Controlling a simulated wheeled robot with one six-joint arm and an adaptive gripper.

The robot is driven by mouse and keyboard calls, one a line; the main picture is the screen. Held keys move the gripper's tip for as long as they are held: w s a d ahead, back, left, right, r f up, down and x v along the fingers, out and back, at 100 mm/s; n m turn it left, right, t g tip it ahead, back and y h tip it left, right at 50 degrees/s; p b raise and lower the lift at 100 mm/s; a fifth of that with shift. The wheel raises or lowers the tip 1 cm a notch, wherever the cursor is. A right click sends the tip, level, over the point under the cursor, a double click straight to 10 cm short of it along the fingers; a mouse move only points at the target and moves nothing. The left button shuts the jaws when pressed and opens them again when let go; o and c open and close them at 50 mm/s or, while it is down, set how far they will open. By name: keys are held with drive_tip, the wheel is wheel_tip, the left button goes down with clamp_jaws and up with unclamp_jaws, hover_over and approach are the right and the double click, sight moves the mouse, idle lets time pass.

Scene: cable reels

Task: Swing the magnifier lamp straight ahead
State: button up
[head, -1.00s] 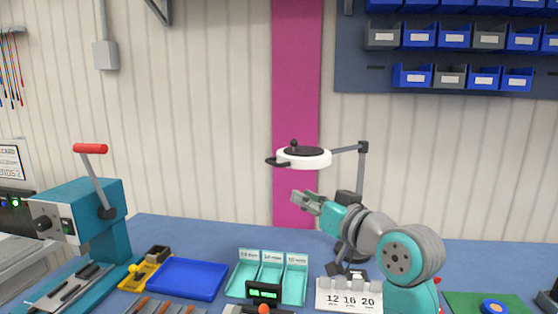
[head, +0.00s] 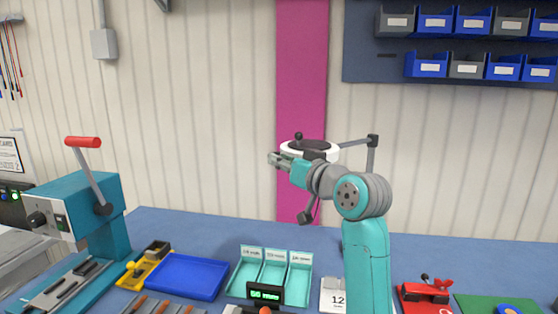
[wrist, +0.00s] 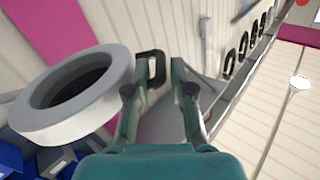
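The magnifier lamp's round white head (head: 329,153) hangs in front of the magenta wall stripe in the head view, on a grey jointed arm (head: 355,142) coming from the right. My gripper (head: 277,160) is raised at the lamp head's near left side and hides part of it. In the wrist view, the white lamp ring (wrist: 75,122) lies left of my gripper (wrist: 160,80). Its black loop handle (wrist: 155,66) shows at the fingertips, close to the left finger. The fingers are apart; I cannot tell whether one touches the handle.
My arm covers the lamp's lower post and base. A blue tray (head: 186,276), a teal three-part tray (head: 245,276) and a lever press (head: 80,205) stand on the blue bench (head: 205,228). Blue and grey bins hang at upper right. The air left of the lamp is clear.

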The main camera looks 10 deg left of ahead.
drive_tip(key=shift+w+a, duration=0.45)
drive_tip(key=shift+a, duration=0.05)
clamp_jaws()
